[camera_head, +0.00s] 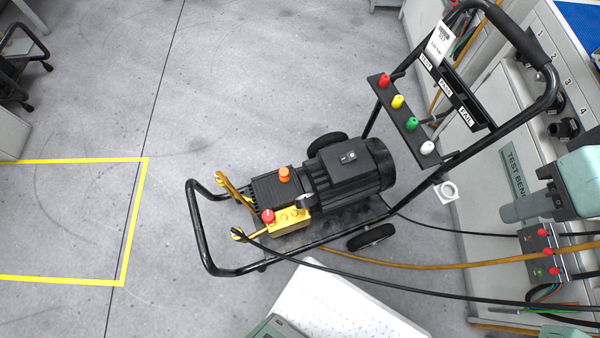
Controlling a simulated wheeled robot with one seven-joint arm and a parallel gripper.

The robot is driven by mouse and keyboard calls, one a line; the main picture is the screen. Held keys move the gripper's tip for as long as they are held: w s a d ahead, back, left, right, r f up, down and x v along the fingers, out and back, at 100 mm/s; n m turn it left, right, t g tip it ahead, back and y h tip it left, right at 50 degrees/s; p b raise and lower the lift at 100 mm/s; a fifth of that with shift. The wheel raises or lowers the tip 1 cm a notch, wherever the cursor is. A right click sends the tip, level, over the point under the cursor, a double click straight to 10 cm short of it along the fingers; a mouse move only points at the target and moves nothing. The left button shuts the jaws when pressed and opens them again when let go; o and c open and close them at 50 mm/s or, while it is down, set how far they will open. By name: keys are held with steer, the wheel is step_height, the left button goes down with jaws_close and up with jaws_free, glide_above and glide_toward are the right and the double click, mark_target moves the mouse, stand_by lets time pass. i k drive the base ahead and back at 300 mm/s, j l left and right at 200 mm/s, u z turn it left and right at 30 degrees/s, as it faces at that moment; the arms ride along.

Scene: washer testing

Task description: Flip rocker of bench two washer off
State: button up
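The pressure washer (279,190) stands on the floor in the middle of the head view, with a black tubular frame and a ribbed black motor (345,180). A small black rocker (348,157) with white marks sits on top of the motor; it is too small to tell which side is pressed. A teal and grey end of my arm (530,203) shows at the right edge, beside the bench and well apart from the rocker. Its fingers cannot be made out clearly.
The washer's handle (545,80) rises toward the right above a panel with coloured nozzles (411,123). The test bench (520,150) stands behind it. A black hose and an orange cable (430,267) cross the floor. Open floor (240,60) lies left and beyond.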

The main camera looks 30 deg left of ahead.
mark_target(350, 156)
steer(key=u, duration=1.05)
steer(key=i+l+u, duration=0.1)
steer(key=l, duration=0.3)
